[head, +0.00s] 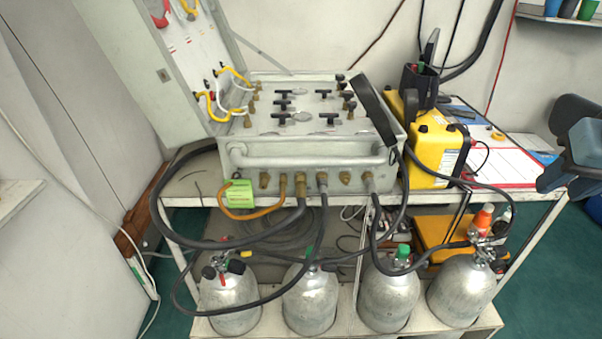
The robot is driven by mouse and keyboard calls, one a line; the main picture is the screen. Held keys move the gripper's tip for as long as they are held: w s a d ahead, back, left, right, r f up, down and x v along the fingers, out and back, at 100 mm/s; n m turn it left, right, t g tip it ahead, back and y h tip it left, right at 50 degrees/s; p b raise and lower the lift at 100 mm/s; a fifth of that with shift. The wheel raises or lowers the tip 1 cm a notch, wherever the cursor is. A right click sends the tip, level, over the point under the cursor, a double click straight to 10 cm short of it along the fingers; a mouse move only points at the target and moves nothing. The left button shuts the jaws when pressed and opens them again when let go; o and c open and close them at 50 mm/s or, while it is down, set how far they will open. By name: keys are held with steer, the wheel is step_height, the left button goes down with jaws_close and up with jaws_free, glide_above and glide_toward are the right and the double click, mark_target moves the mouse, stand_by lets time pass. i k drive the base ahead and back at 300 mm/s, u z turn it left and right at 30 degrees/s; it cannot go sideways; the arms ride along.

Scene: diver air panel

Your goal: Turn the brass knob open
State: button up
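The grey metal air panel box (310,158) stands on the bench with its lid raised at the left. Several small brass fittings line its front face, among them one at the left end (264,180) and one right of centre (345,178). More brass pieces sit at the left of the top face, near the yellow hose ends (247,121). Black T-shaped handles (329,118) stand on the top face. I cannot tell which brass piece is the knob, or how it is turned.
Black hoses (165,200) loop from the box front over the bench edge. A yellow case (434,150) stands right of the box. Several silver cylinders (388,295) stand below. A bar handle (300,161) crosses the box front. The open lid (130,60) blocks the left.

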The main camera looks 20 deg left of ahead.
mark_target(263, 184)
steer(key=z, duration=0.1)
steer(key=k, duration=1.75)
steer(key=u, duration=0.3)
steer(key=i, duration=1.5)
